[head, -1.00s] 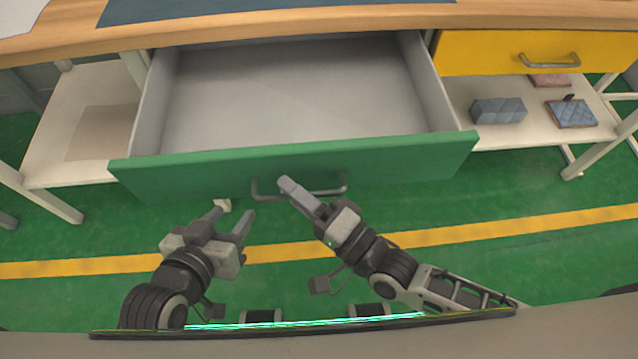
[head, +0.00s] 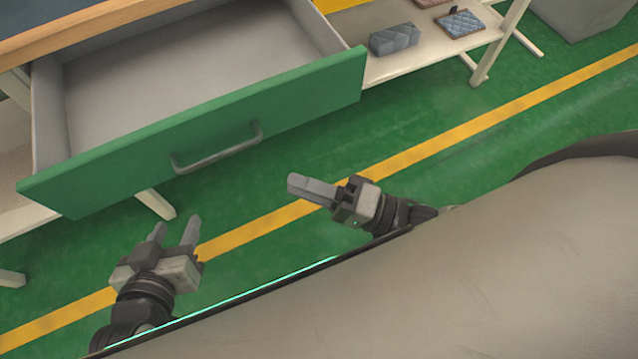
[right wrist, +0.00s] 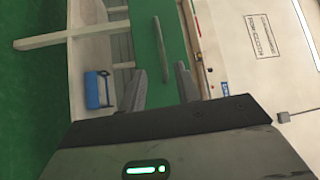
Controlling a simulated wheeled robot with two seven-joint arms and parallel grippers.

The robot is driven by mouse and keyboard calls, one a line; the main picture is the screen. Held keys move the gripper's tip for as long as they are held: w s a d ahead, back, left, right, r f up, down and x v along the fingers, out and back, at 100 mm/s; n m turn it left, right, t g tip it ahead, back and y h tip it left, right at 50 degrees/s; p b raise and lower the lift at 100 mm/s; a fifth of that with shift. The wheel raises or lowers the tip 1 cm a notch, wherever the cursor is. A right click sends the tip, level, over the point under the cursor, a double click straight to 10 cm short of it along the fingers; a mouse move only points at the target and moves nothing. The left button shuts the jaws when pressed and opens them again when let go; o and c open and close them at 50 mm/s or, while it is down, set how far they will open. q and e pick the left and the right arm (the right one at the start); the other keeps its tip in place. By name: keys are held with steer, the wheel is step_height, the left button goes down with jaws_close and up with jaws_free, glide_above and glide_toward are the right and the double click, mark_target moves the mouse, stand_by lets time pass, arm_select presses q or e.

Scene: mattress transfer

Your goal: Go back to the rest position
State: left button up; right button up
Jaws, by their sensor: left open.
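My left gripper (head: 176,229) is open and empty in the lower left of the head view, over the green floor. My right gripper (head: 297,185) is seen side-on in the head view, right of the drawer handle and apart from it. In the right wrist view its two fingers (right wrist: 160,66) stand apart with nothing between them. The green-fronted drawer (head: 215,130) stands open and looks empty inside. Its grey handle (head: 217,158) is free of both grippers.
A shelf (head: 433,58) at the upper right holds a blue-grey block (head: 395,39) and a flat quilted piece (head: 461,22). A grey bin-like body (head: 585,15) is at the far right. The floor between grippers and drawer is clear. The right wrist view shows a blue item (right wrist: 97,90).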

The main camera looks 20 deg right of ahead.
arm_select(q)
steer(key=shift+s+f, duration=0.1)
steer(key=shift+s, duration=0.1)
arm_select(e)
steer(key=shift+s+d, duration=0.3)
steer(key=shift+d, duration=0.1)
steer(key=w+a+r+n+h+p, duration=0.3)
steer(key=a+n+h+p, duration=0.1)
steer(key=n+h, duration=0.1)
arm_select(q)
steer(key=shift+a+r+g+p, duration=0.15)
steer(key=shift+r+p, duration=0.15)
steer(key=shift+r, duration=0.2)
steer(key=shift+a+r+g+p, duration=0.15)
steer(key=shift+r+p, duration=0.15)
steer(key=shift+r, duration=0.2)
arm_select(e)
steer(key=d+f+n+g+h, duration=0.1)
steer(key=d+n+h, duration=0.1)
steer(key=d+h, duration=0.1)
steer(key=s+d+f+n+g+h, duration=0.1)
steer(key=d+f+h, duration=0.1)
steer(key=d, duration=0.3)
steer(key=shift+d+f+n+h, duration=0.25)
steer(key=shift+d+n+h, duration=0.15)
steer(key=shift+h, duration=0.3)
